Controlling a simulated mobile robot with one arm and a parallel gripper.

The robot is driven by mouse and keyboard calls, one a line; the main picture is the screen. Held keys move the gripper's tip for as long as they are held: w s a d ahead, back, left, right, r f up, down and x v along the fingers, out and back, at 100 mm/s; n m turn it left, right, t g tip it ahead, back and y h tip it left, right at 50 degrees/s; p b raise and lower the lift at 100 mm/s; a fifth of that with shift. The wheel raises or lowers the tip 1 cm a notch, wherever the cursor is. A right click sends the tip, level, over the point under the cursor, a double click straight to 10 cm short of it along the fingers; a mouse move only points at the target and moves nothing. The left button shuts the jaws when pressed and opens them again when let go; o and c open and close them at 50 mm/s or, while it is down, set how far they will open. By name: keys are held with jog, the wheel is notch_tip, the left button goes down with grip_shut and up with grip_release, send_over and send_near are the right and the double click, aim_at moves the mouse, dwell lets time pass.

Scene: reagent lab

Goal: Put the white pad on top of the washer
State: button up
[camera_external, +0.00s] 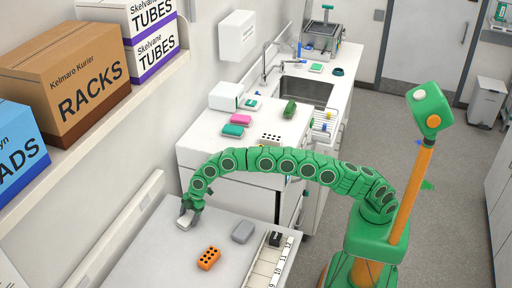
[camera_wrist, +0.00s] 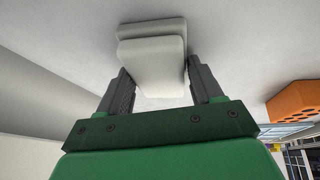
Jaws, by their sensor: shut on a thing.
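The white pad (camera_external: 184,224) is at the left part of the grey table in the external view. My gripper (camera_external: 189,208) is down over it. In the wrist view the pad (camera_wrist: 152,65) sits between the two dark fingers of my gripper (camera_wrist: 158,78), which are shut on its sides. A second pale slab-like shape (camera_wrist: 150,27) shows just beyond it; I cannot tell whether it is part of the pad. A grey boxy machine (camera_external: 322,40) with a green-topped frame stands at the counter's far end; I cannot tell for sure that it is the washer.
An orange block with holes (camera_external: 208,258), a grey block (camera_external: 243,232) and a numbered rack (camera_external: 270,262) are on the near table. The white counter holds a sink (camera_external: 305,91), a white box (camera_external: 225,95) and pink (camera_external: 241,119), teal and green items. A shelf with boxes overhangs the left.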

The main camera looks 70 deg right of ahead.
notch_tip(320, 180, up, 10)
notch_tip(320, 180, up, 10)
jog(key=m+t, duration=0.1)
jog(key=m, duration=0.2)
send_over(189, 216)
jog(key=s+d, duration=0.1)
jog(key=d, duration=0.5)
jog(key=s+d+r+m+t+h, duration=0.15)
jog(key=s+d+r+m, duration=0.25)
jog(key=d+r, duration=0.8)
jog(key=s+d+r+m+h, duration=0.2)
jog(key=s+d+m, duration=0.2)
jog(key=d, duration=0.5)
jog(key=s+d+r+m+h, duration=0.2)
jog(key=s+d+r+m, duration=0.1)
jog(key=d, duration=0.7)
jog(key=shift+s+m+g, duration=0.35)
jog(key=shift+s+m, duration=0.1)
jog(key=shift+m, duration=0.35)
jog(key=shift+a, duration=0.1)
jog(key=w+a+f, duration=0.3)
jog(key=w+a, duration=0.2)
jog(key=a, duration=0.7)
jog(key=shift+n, duration=0.3)
jog(key=shift+s+d+f, duration=0.1)
jog(key=shift+d+f, duration=0.05)
jog(key=shift+f, duration=1.6)
jog(key=shift+d+f, duration=0.15)
jog(key=shift+f, duration=1.55)
jog(key=shift+f, duration=0.5)
